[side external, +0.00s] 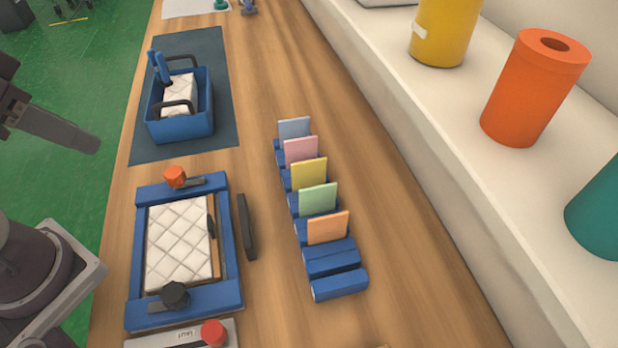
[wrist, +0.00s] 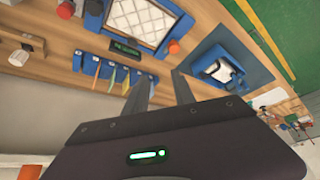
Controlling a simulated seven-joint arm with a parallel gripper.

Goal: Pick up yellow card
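The yellow card (side external: 309,174) stands upright in a blue holder, the middle card of a row. A pink card (side external: 301,151) is behind it and a green card (side external: 317,199) in front. In the wrist view the yellow card (wrist: 108,75) shows edge-on, small and left of the fingers. My gripper (wrist: 158,78) is open, its two dark fingers apart with nothing between them. In the side view only part of it shows at the left edge, well away from the cards.
A light blue card (side external: 294,128) and an orange card (side external: 328,228) end the row. Left of it are a blue frame (side external: 231,252) holding a quilted pad and a blue tote (side external: 180,129) on a dark mat. Coloured cylinders stand on the right ledge (side external: 455,130). Bare wood lies right of the cards.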

